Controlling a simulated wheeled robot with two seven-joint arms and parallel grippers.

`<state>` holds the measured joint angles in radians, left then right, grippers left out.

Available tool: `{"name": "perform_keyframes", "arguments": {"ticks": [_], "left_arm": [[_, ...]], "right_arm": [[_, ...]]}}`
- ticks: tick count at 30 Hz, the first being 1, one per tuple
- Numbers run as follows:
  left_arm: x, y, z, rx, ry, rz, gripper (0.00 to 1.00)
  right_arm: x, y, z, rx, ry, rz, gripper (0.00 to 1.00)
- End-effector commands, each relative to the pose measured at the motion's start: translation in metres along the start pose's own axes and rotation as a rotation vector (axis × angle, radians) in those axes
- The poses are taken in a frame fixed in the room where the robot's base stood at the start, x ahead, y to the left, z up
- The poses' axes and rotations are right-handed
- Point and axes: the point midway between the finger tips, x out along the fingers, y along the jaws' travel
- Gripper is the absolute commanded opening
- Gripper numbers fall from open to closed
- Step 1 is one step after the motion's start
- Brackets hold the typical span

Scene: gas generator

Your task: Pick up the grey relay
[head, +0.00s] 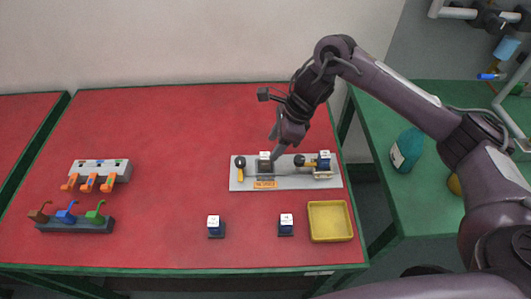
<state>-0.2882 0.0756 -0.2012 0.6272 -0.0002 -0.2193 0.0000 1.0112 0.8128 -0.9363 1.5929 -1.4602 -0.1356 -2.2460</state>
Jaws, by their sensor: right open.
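The grey relay (264,164), a small dark grey block with a white top, sits upright on the light grey panel (240,180) on the red table. My right gripper (276,150) points down just above and to the right of it. The gripper is open, with its fingers close to the relay's upper right side. I cannot tell whether they touch it. A blue relay (324,160) sits at the right end of the same panel. My left gripper is not in view.
Two more blue relays (215,228) (286,226) stand in front of the panel. A yellow tray (330,236) lies at front right. Blocks with coloured levers (75,226) and orange hooks (100,171) stand at left. The back of the red table (170,115) is clear.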

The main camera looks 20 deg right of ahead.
Motion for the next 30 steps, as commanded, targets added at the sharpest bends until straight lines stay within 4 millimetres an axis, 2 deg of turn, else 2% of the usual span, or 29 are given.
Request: {"name": "perform_keyframes", "arguments": {"ticks": [1, 4, 10, 15, 23, 30], "left_arm": [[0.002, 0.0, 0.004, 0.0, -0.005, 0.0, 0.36], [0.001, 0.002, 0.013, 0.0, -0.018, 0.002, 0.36], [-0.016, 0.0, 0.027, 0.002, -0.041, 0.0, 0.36], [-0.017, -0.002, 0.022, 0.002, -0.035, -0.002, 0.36], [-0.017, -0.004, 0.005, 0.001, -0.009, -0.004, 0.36], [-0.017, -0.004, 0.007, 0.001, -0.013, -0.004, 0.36]], "right_arm": [[0.009, 0.002, 0.0, 0.001, -0.002, 0.006, 0.51], [0.019, 0.002, 0.001, 0.002, -0.001, 0.006, 0.51], [0.044, 0.004, 0.003, 0.004, 0.0, 0.007, 0.51], [0.065, 0.003, 0.002, 0.002, 0.0, 0.003, 0.51], [0.068, 0.002, 0.001, 0.001, 0.0, 0.0, 0.51], [0.068, 0.002, 0.001, 0.001, 0.0, 0.001, 0.2]]}}
